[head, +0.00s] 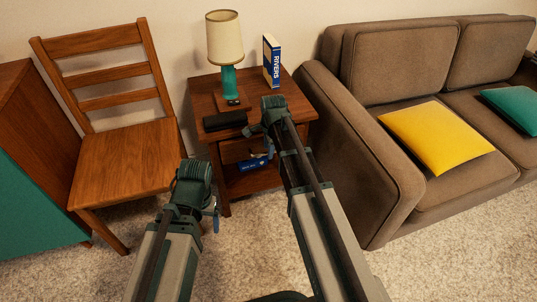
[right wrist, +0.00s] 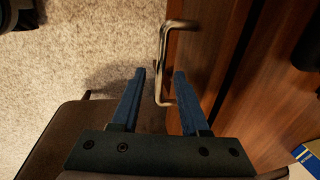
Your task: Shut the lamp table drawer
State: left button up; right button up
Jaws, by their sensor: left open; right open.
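The lamp table (head: 297,97) is brown wood and stands between the chair and the sofa. Its drawer front (head: 232,147) is partly hidden by my right arm in the head view. In the right wrist view the drawer front (right wrist: 198,55) carries a bent metal handle (right wrist: 163,62), with a dark gap beside the front. I cannot tell how far the drawer is out. My right gripper (right wrist: 159,74) is open, and the handle's near end shows between its fingertips; contact is unclear. My left gripper (head: 213,207) is open and empty, low in front of the chair.
A lamp (head: 226,45), a blue-and-white book (head: 272,62) and a dark box (head: 224,121) stand on the tabletop. A blue book (head: 253,163) lies below. The wooden chair (head: 125,160) is at left, the brown sofa (head: 365,165) at right. Carpet (head: 240,245) is clear in front.

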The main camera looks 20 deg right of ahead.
grip_shut()
dwell(1.5)
